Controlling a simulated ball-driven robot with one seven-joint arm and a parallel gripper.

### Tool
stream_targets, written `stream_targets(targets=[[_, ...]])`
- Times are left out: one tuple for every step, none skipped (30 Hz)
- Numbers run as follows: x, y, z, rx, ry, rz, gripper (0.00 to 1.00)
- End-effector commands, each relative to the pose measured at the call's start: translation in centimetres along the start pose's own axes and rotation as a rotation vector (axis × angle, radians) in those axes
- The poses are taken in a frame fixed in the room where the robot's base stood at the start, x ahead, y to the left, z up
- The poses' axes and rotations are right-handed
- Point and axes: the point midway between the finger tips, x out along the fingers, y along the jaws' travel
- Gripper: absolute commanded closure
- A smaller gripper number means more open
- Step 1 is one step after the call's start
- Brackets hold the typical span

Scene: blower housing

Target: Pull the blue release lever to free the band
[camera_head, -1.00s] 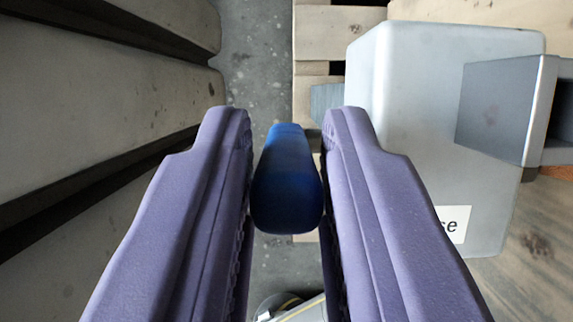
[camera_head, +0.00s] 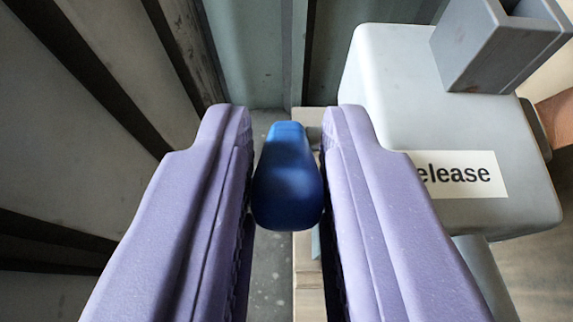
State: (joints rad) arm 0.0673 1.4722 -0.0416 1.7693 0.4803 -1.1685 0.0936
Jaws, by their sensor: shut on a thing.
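The blue release lever (camera_head: 287,180) shows as a rounded blue handle end between the fingers of my gripper (camera_head: 287,135). My gripper has two purple fingers, one on each side of the lever, and is shut on it. The lever's shaft and pivot are mostly hidden behind the handle and the right finger. A light grey housing box (camera_head: 400,85) stands just right of the lever. Its white label (camera_head: 465,175) reads "elease", with its left end hidden by the right finger. I cannot make out the band for certain.
A darker grey bracket (camera_head: 495,45) sticks out of the top right of the housing. Large grey panels (camera_head: 70,130) stand close on the left. A grey-green wall (camera_head: 255,50) is behind. A strip of speckled floor (camera_head: 268,270) shows below the lever.

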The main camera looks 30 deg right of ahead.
Motion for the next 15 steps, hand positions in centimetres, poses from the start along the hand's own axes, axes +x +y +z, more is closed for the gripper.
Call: stream_targets(targets=[[0.03, -0.01, 0.48, -0.001, 0.017, 0.000, 1.00], [-0.01, -0.02, 0.50, -0.001, 0.029, 0.000, 1.00], [-0.05, -0.03, 0.55, -0.002, 0.042, -0.001, 1.00], [-0.07, -0.03, 0.56, -0.002, 0.051, -0.001, 1.00], [-0.09, -0.03, 0.57, -0.002, 0.059, -0.001, 1.00], [-0.11, -0.02, 0.61, -0.002, 0.067, -0.001, 1.00], [-0.13, -0.01, 0.61, -0.001, 0.072, 0.000, 1.00], [-0.15, 0.00, 0.62, -0.001, 0.077, 0.000, 1.00], [-0.16, 0.01, 0.63, -0.001, 0.082, 0.000, 1.00], [-0.17, 0.02, 0.64, -0.001, 0.084, 0.000, 1.00], [-0.18, 0.02, 0.64, -0.001, 0.086, 0.001, 1.00], [-0.19, 0.03, 0.64, 0.000, 0.088, 0.001, 1.00], [-0.19, 0.03, 0.63, 0.000, 0.088, 0.001, 1.00], [-0.20, 0.03, 0.62, 0.000, 0.089, 0.001, 1.00], [-0.20, 0.03, 0.62, 0.000, 0.089, 0.001, 1.00]])
